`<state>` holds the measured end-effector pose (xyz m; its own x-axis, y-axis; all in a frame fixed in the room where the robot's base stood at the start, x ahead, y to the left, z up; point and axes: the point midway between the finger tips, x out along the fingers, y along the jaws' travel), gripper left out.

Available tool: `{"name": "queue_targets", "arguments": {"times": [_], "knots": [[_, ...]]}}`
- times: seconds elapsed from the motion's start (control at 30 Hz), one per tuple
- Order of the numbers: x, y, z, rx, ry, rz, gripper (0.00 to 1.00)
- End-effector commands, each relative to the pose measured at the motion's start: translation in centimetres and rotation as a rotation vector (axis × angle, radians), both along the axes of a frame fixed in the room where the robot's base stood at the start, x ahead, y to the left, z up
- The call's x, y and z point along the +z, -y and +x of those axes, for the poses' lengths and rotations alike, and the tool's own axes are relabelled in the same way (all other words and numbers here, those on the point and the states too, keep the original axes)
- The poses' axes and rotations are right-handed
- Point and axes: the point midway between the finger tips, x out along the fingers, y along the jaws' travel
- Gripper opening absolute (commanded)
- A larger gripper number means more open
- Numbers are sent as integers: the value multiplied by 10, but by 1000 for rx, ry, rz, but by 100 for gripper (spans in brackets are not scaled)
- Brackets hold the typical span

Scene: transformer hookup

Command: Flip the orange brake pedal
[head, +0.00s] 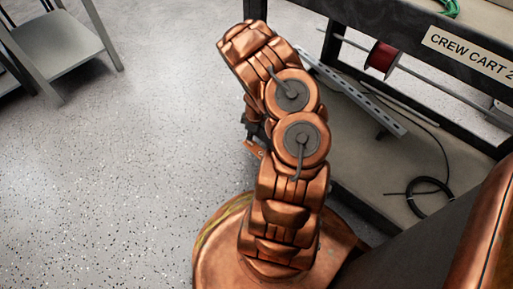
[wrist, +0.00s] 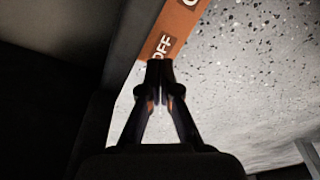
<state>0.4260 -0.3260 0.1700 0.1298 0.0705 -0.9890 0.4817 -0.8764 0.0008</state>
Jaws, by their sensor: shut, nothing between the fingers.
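The crew cart (head: 468,52) stands at the right, with a red spool (head: 381,57), a perforated metal rail (head: 350,92) and a coiled black cable (head: 430,198). A grey metal table (head: 58,42) stands at the upper left. The speckled floor (head: 130,160) between is clear.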

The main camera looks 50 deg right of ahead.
Motion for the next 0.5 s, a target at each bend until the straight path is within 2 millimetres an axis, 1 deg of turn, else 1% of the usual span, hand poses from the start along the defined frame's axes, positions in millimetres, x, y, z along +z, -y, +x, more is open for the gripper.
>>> {"name": "queue_targets", "arguments": {"times": [0.1, 0.5], "knots": [[9, 1, 1, -1, 2, -1, 0], [33, 0, 1, -1, 3, 2, 0]]}}
